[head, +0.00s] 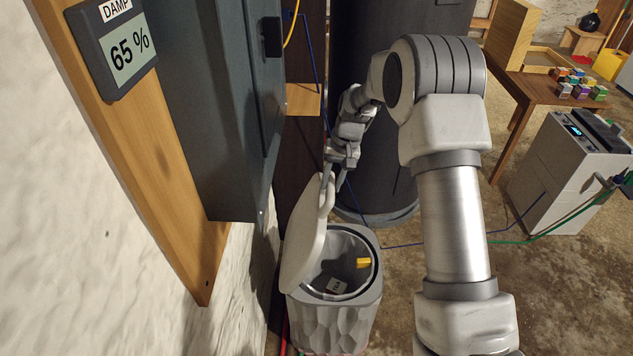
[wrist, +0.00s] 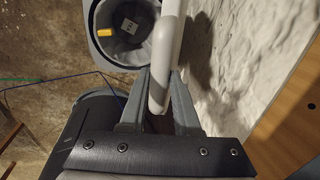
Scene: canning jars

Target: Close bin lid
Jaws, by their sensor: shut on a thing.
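The grey faceted bin (head: 335,318) stands on the floor by the wall. Its pale lid (head: 304,238) stands open, close to upright, on the left side of the bin. Inside the bin are a yellow piece (head: 363,263) and a small labelled item (head: 336,286). My gripper (head: 330,186) is at the top edge of the lid. In the wrist view, the lid's edge (wrist: 168,60) lies between my two fingers (wrist: 158,95), which are shut on it. The bin's open mouth (wrist: 92,38) shows beyond, at the upper left, with the yellow piece (wrist: 107,32) inside.
A large dark cylinder (head: 375,170) stands right behind the bin. A dark cabinet (head: 215,120) hangs on the wall at left. A white appliance (head: 570,170) and a wooden table (head: 515,85) with small coloured blocks are at right. Cables cross the floor.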

